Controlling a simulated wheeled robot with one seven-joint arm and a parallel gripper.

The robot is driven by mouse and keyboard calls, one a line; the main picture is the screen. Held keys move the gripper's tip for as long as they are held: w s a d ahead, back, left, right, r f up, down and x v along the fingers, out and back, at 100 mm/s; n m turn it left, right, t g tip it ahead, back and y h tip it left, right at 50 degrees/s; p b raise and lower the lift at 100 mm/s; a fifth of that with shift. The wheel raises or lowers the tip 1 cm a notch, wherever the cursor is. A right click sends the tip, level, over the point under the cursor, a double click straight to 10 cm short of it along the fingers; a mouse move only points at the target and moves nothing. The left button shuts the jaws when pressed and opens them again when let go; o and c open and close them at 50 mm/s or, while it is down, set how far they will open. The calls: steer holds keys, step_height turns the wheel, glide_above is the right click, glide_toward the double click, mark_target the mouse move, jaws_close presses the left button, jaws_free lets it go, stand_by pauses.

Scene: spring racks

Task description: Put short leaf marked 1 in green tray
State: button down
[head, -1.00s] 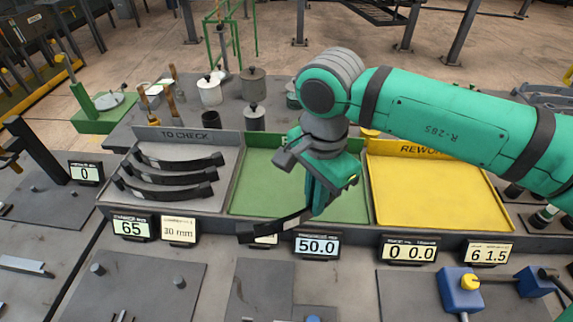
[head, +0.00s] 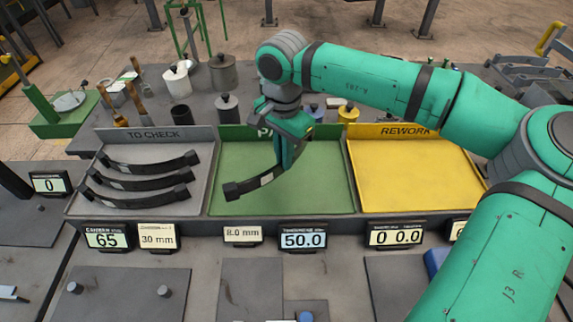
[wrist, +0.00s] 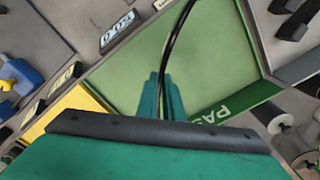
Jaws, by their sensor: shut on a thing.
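A short dark curved leaf (head: 249,185) with a pale label is held by my gripper (head: 286,160), which is shut on its right end. The label's mark is too small to read. The leaf is over the green tray (head: 325,190) marked PASS; I cannot tell whether it touches the tray floor. In the wrist view the leaf (wrist: 175,45) runs away from the fingers (wrist: 162,100) as a thin dark arc across the green floor (wrist: 125,55).
The grey TO CHECK tray (head: 85,195) at the left holds several dark leaves (head: 140,180). The yellow REWORK tray (head: 410,180) at the right is empty. Small displays (head: 303,236) stand along the front. Weights and canisters (head: 222,72) stand behind the trays.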

steer(key=w+f, duration=0.2)
steer(key=f, duration=0.1)
steer(key=w+f, duration=0.1)
steer(key=w, duration=0.1)
steer(key=shift+d+f, duration=0.25)
steer(key=shift+d, duration=0.1)
steer(key=shift+f, duration=1.55)
steer(key=shift+f, duration=0.1)
steer(key=c, duration=1.9)
jaws_free()
step_height(320, 180, up, 12)
steer(key=shift+s+d, duration=0.1)
